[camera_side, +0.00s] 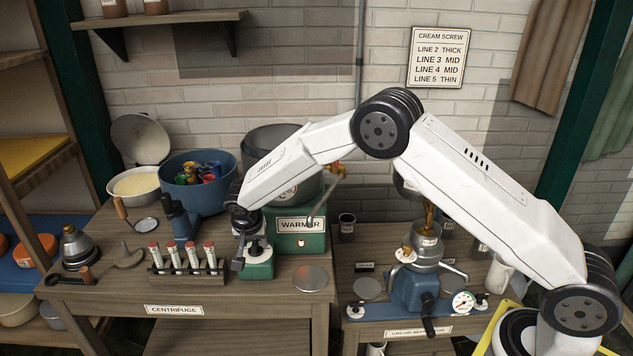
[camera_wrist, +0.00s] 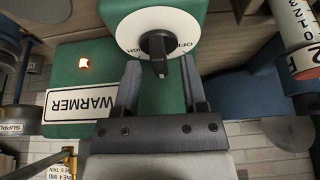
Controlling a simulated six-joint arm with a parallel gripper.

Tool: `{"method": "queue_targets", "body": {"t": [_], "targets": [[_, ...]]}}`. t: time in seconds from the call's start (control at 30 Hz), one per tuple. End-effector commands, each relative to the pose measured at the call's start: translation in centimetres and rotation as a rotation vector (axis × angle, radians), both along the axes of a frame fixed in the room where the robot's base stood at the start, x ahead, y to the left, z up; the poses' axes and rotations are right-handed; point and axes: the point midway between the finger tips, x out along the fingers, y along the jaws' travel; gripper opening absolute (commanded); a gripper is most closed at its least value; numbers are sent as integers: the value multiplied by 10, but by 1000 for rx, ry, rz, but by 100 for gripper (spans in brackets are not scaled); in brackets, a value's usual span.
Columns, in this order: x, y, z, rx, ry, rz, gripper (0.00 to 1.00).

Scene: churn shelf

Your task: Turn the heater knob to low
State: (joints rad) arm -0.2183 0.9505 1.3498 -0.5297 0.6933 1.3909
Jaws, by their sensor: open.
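The heater knob (camera_wrist: 157,45) is black and sits on a white round dial (camera_wrist: 130,32) on a green box (camera_wrist: 198,18). The wrist view is upside down; the dial shows "OFF" and part of another word. The knob's pointer bar faces my gripper, but I cannot tell which setting it marks. My gripper (camera_wrist: 160,66) is open, its two dark fingers either side of the knob's pointer end, with gaps visible. In the side view my gripper (camera_side: 240,255) is at the small green box (camera_side: 258,268). The green warmer (camera_side: 287,243) has a glowing red light (camera_side: 300,242).
A rack of red-capped tubes (camera_side: 187,265) stands close to the left of my gripper. A blue tub (camera_side: 183,195) and a large pot (camera_side: 270,150) stand behind. The cream separator (camera_side: 408,290) is on the right. A metal disc (camera_side: 310,279) lies on the bench.

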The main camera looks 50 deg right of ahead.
Motion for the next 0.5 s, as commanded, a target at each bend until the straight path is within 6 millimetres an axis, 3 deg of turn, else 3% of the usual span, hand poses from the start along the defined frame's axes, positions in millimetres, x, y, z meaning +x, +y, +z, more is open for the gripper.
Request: {"method": "queue_targets", "body": {"t": [0.5], "targets": [[-16, 16, 53, 0, 0, 1, 54]]}}
